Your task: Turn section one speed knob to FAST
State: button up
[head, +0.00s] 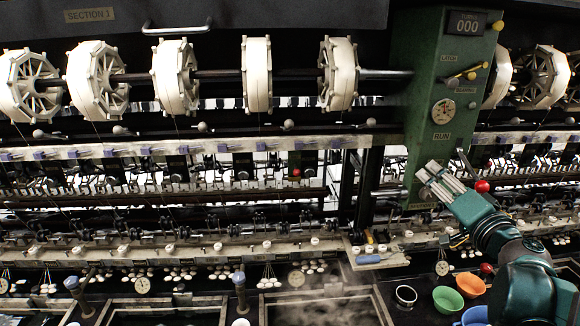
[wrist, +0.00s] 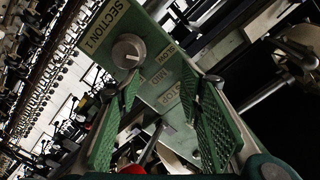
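The section one speed knob (wrist: 128,51) is a round grey knob on the green panel (wrist: 172,85), just below the SECTION 1 plate in the wrist view. Lettering beside it seems to include SLOW; its exact setting is too small to tell. My gripper (wrist: 160,88) is open, with its two green textured pads apart and nothing between them. The knob is beyond the left fingertip, not between the pads. In the head view my gripper (head: 438,178) is in front of the lower part of the green column (head: 410,120), and it hides part of that face.
A red-ball lever (head: 482,186) stands right beside my gripper. A dial (head: 444,111), yellow-handled levers (head: 470,72) and a display reading 000 (head: 467,22) are higher on the column. Green (head: 448,299) and orange (head: 470,285) bowls lie below.

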jog(key=shift+d+r, duration=0.1)
jog(key=shift+r, duration=2.05)
jog(key=shift+f, duration=0.1)
jog(key=n+p, duration=0.3)
jog(key=n, duration=0.6)
send_near(431, 198)
jog(key=shift+w+f, duration=0.1)
jog(key=shift+w, duration=0.65)
jog(key=shift+w, duration=0.1)
jog(key=shift+w+b, duration=0.55)
jog(key=shift+w, duration=3.2)
